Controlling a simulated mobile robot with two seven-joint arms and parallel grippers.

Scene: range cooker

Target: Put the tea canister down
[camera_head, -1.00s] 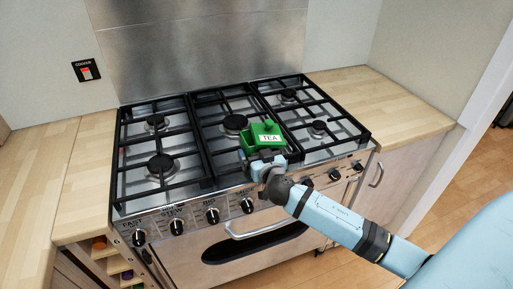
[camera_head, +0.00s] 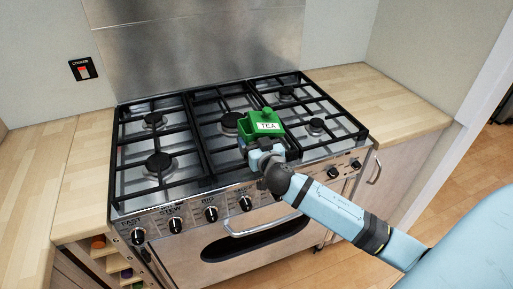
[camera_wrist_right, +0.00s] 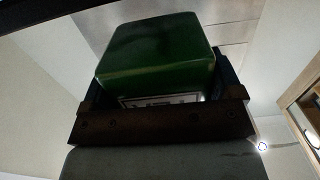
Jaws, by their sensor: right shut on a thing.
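The green tea canister (camera_head: 262,120) has a white TEA label and a knob on its lid. My right gripper (camera_head: 258,143) is shut on it and holds it over the front middle part of the hob. In the right wrist view the canister (camera_wrist_right: 157,55) fills the space between the fingers of my gripper (camera_wrist_right: 160,105), and its label is partly hidden. I cannot tell from these frames whether the canister touches the grate beneath it. My left gripper is not in view.
The range cooker (camera_head: 240,205) has black grates (camera_head: 187,150) over several burners, with knobs along its front. Clear wooden worktops lie to the left (camera_head: 85,185) and right (camera_head: 390,105). A steel splashback (camera_head: 200,50) stands behind.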

